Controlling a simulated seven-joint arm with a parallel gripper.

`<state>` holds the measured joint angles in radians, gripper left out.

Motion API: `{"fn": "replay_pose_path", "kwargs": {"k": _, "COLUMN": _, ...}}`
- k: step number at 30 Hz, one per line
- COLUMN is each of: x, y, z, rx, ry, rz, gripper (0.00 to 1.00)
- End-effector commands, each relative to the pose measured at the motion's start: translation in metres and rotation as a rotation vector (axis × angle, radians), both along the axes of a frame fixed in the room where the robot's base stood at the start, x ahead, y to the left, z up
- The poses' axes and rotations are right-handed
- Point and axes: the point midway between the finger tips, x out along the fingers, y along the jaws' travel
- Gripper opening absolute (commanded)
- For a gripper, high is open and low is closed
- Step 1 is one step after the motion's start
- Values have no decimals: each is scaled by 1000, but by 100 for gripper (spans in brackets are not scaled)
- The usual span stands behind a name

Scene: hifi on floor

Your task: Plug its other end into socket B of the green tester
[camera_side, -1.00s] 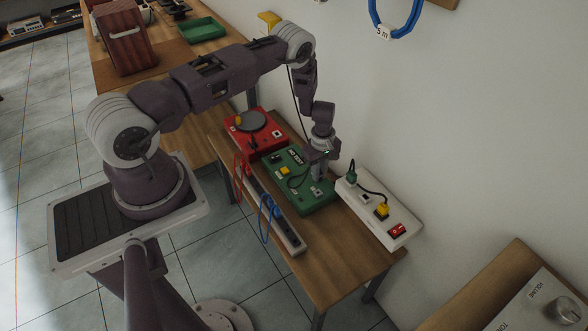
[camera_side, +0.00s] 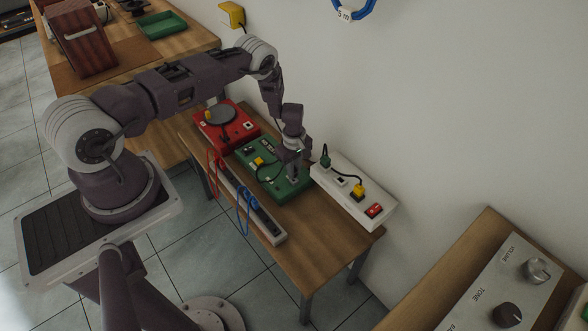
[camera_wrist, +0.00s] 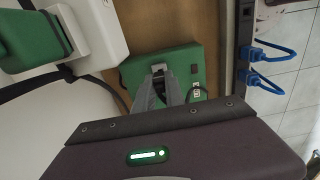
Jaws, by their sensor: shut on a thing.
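The green tester (camera_side: 268,177) lies on the small wooden table, between a red device and a white socket strip. It also shows in the wrist view (camera_wrist: 190,60). My gripper (camera_side: 293,176) points down over the tester's right end. In the wrist view my gripper (camera_wrist: 159,74) is shut on a small grey plug end over the tester's face. The plug is mostly hidden by the fingers, and I cannot tell whether it touches a socket. A yellow plug (camera_side: 258,161) sits on the tester with a dark cable near it. The socket letters are too small to read.
The white strip (camera_side: 335,183) close to the right carries a dark green plug (camera_side: 325,158), a yellow plug (camera_side: 357,191) and a red switch. The red device (camera_side: 225,128) stands to the left. A narrow dark strip (camera_side: 250,205) with red and blue cables runs along the front.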

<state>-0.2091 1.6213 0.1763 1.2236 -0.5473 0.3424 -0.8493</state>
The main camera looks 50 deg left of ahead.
Motion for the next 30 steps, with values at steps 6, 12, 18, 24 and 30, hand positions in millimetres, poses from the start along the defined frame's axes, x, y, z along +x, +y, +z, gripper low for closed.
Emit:
{"fn": "replay_pose_path", "kwargs": {"k": 6, "x": 0, "y": 0, "z": 0, "rx": 0, "ry": 0, "rz": 0, "gripper": 0}}
{"fn": "replay_pose_path", "kwargs": {"k": 12, "x": 0, "y": 0, "z": 0, "rx": 0, "ry": 0, "rz": 0, "gripper": 0}}
{"fn": "replay_pose_path", "kwargs": {"k": 18, "x": 0, "y": 0, "z": -2, "rx": 0, "ry": 1, "rz": 0, "gripper": 0}}
{"fn": "replay_pose_path", "kwargs": {"k": 24, "x": 0, "y": 0, "z": -5, "rx": 0, "ry": 0, "rz": 0, "gripper": 0}}
{"fn": "replay_pose_path", "kwargs": {"k": 30, "x": 0, "y": 0, "z": -7, "rx": 0, "ry": 0, "rz": 0, "gripper": 0}}
